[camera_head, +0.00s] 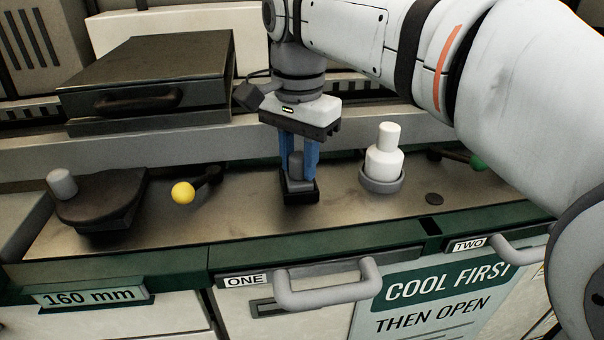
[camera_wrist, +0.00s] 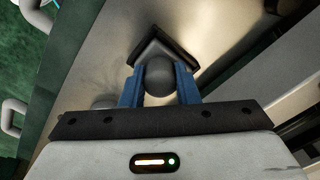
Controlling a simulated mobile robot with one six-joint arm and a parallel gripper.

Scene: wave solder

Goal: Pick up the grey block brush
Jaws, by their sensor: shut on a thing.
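The grey block brush (camera_head: 298,184) stands upright on the brown worktop, with a rounded grey knob on top and a dark block base. In the wrist view the knob of the brush (camera_wrist: 160,78) sits between the blue fingers, with the dark square base beyond it. My gripper (camera_head: 298,160) points down from above and its two blue fingers are shut on the knob; it also shows in the wrist view (camera_wrist: 160,90). The base appears at or very near the worktop; I cannot tell whether it touches.
A white bottle (camera_head: 384,155) in a grey round holder (camera_head: 381,182) stands close right. A yellow-knobbed lever (camera_head: 183,193) and a dark plate with a grey knob (camera_head: 100,203) lie left. A dark lidded box (camera_head: 150,75) is behind. Drawer handles (camera_head: 328,290) project in front.

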